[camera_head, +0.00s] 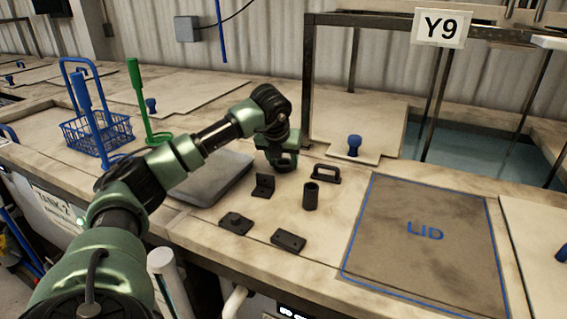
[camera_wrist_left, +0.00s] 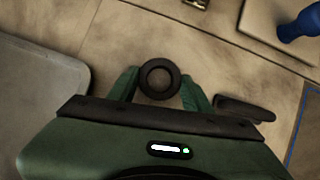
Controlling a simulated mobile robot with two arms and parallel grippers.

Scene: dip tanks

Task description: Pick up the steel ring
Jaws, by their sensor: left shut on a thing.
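The steel ring (camera_wrist_left: 158,78) is a dark round ring with a central hole, seen from above in the left wrist view. It sits between the two green fingers of my left gripper (camera_wrist_left: 157,90), which is shut on it. In the head view my left gripper (camera_head: 282,166) is low over the worktop, just behind the small dark parts. I cannot tell whether the ring touches the worktop. My right gripper is in neither view.
A dark bracket (camera_head: 263,186), tube (camera_head: 310,196), handle (camera_head: 326,173) and two flat plates (camera_head: 236,223) (camera_head: 288,241) lie close by. A grey slab (camera_head: 211,178) is left, a LID panel (camera_head: 425,260) right. A metal frame (camera_head: 309,85) stands behind; blue basket (camera_head: 97,135) far left.

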